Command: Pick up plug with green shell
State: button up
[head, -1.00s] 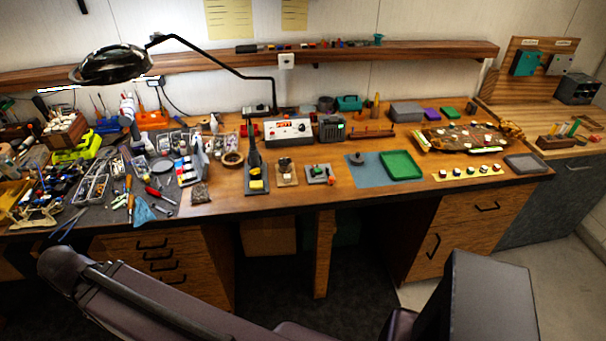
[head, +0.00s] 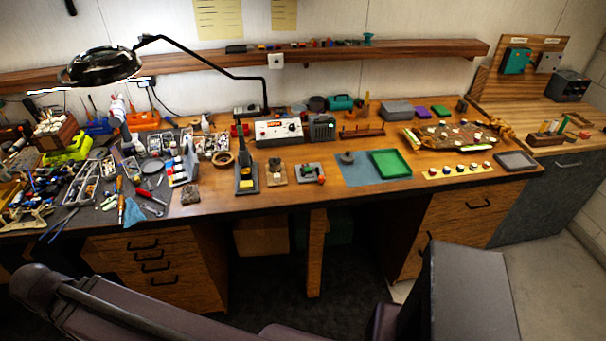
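I cannot make out a plug with a green shell for certain; small parts on the workbench (head: 350,217) are too small to tell. Green items in the head view include a shallow green tray (head: 390,164) on a blue mat (head: 352,175) and a small green block (head: 440,111) at the back right. A small grey board (head: 310,173) with green and red parts lies near the front middle. A yellow strip (head: 434,173) with several small dark and white pieces lies at the right. My gripper is not in view.
A black lamp (head: 100,66) arches over the cluttered left side. A wooden shelf (head: 200,62) runs along the wall. A side table (head: 535,110) stands at right.

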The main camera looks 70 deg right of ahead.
aim_at(308, 169)
jog(key=u, duration=0.05)
jog(key=k, duration=1.95)
jog(key=z, duration=1.55)
jog(key=i, duration=0.9)
jog(key=u, duration=0.05)
